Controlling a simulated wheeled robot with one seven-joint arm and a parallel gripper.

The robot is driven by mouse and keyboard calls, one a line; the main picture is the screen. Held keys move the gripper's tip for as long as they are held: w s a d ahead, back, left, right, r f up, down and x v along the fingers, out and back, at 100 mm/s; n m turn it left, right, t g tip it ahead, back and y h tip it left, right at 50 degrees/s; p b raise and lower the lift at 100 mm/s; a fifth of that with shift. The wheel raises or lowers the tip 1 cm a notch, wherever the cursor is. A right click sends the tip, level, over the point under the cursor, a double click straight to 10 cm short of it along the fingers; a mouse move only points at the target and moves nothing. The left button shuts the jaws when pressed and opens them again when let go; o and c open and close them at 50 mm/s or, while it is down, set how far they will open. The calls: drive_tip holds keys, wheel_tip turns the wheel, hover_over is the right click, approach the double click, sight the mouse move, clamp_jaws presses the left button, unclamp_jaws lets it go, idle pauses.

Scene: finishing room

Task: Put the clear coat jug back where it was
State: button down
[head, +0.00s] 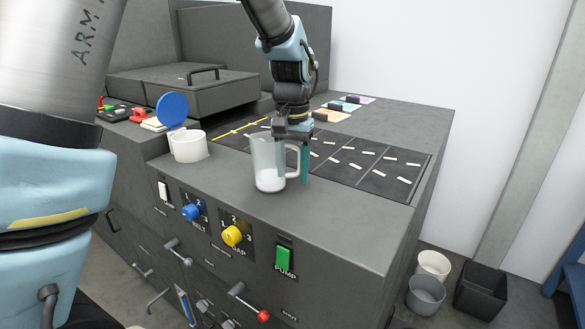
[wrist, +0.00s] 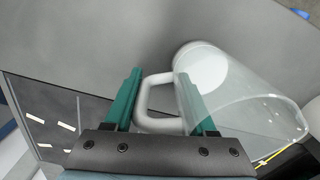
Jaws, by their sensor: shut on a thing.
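The clear coat jug (head: 267,170) is a see-through jug with a pale handle and a little whitish content at its bottom. It stands upright at the front of the dark grey machine top, or just above it; I cannot tell which. In the wrist view the jug (wrist: 245,95) is at the right, with its handle (wrist: 150,100) between the fingers. My gripper (head: 293,165) is shut on the handle from above, its green fingers either side of it. The fingers also show in the wrist view (wrist: 160,100).
A white pot (head: 189,148) with a raised blue lid (head: 172,108) stands left of the jug. Dark panels with white dashes (head: 375,165) lie behind and right. The front right of the top (head: 350,215) is clear. Knobs and a green pump switch (head: 283,258) line the front.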

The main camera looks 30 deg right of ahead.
drive_tip(key=shift+f, duration=0.15)
drive_tip(key=shift+c, duration=1.1)
unclamp_jaws()
wheel_tip(320, 180, up, 12)
drive_tip(key=shift+r+b, duration=0.15)
drive_tip(key=shift+b, duration=0.65)
